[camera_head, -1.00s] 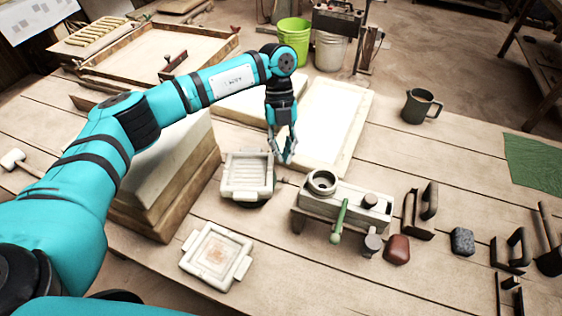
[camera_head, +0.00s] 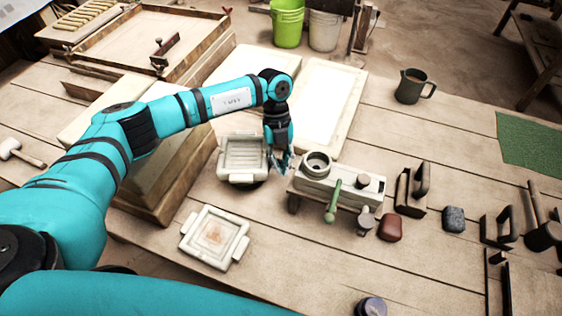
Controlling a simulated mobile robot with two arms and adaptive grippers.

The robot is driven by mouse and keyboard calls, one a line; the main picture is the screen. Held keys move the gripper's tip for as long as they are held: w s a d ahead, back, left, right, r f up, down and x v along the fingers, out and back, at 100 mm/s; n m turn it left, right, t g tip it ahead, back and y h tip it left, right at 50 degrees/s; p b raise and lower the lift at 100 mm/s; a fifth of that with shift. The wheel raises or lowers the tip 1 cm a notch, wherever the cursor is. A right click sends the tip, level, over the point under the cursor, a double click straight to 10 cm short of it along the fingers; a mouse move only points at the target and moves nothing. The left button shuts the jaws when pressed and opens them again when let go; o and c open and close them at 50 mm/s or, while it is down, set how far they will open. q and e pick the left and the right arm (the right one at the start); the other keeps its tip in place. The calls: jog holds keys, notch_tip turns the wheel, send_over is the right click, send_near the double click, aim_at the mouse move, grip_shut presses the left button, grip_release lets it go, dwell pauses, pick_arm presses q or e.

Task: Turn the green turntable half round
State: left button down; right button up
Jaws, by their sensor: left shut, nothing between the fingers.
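A pale square tile mould (camera_head: 243,158) with side lugs sits at the table's middle. A dark round edge shows beneath it, which looks like the turntable (camera_head: 254,185); its green colour is hard to make out, and the mould hides most of it. My left gripper (camera_head: 281,172) is shut and empty. It points down just right of the mould, close to the turntable's rim; I cannot tell whether it touches. My right gripper is not in view.
A press block (camera_head: 335,186) with a green-handled lever (camera_head: 333,200) stands close right of my left gripper. A second mould (camera_head: 215,238) lies in front. A tall wooden-sided block (camera_head: 170,185) stands left, under my arm. Pale boards (camera_head: 328,105) lie behind.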

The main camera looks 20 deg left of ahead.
pick_arm(q)
jog(key=shift+w, duration=0.2)
jog(key=shift+w+n, duration=0.25)
jog(key=shift+n, duration=0.25)
